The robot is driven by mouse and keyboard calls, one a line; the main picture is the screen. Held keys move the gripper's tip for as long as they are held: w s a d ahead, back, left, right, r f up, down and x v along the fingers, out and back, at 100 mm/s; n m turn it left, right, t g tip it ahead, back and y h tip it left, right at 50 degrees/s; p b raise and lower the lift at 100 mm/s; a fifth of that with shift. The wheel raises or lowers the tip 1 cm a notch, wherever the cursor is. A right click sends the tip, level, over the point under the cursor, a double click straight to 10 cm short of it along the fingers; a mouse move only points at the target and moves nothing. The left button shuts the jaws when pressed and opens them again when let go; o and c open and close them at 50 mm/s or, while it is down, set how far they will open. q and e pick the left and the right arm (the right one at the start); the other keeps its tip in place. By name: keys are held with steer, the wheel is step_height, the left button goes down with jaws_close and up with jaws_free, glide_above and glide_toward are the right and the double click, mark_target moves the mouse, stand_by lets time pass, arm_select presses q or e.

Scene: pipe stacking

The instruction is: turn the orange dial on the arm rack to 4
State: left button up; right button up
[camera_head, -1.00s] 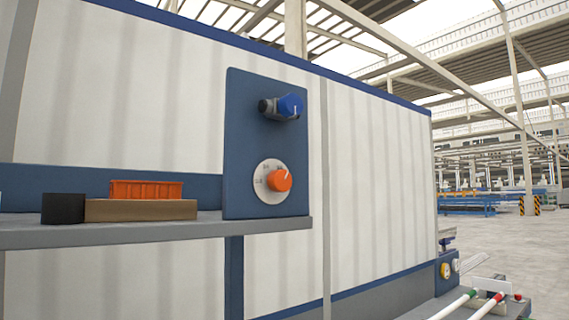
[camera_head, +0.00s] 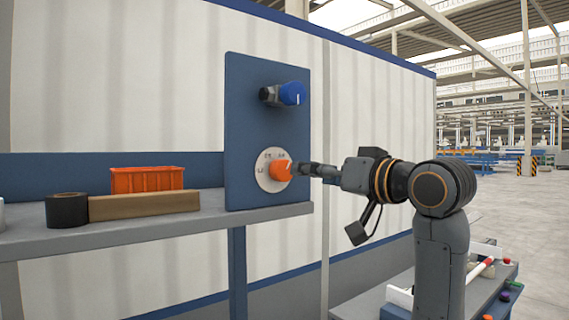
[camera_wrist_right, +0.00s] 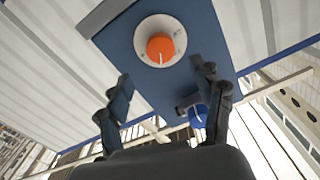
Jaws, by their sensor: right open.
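The orange dial (camera_head: 281,169) sits on a round white scale plate (camera_head: 266,180) low on the blue panel (camera_head: 240,130). Its white pointer line leans up and to the right in the head view; the scale's numbers are too small to read surely. My right gripper (camera_head: 301,170) is just right of the dial, facing it, and covers a little of the panel. In the right wrist view the dial (camera_wrist_right: 160,47) lies beyond and between the spread fingers (camera_wrist_right: 163,82), which appear apart from it. My left gripper is out of view.
The grey shelf (camera_head: 130,235) left of the panel holds an orange bin (camera_head: 147,180), a wooden block (camera_head: 145,204) and a black roll (camera_head: 67,210).

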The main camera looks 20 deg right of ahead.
mark_target(286, 171)
steer(key=p+x, duration=0.4)
steer(key=x, duration=0.5)
steer(key=shift+w+a, duration=0.1)
steer(key=shift+w, duration=0.05)
steer(key=shift+w+a+f, duration=0.1)
steer(key=shift+w+a, duration=0.05)
steer(key=shift+w, duration=0.25)
steer(key=c, duration=1.1)
steer(key=shift+c, duration=0.2)
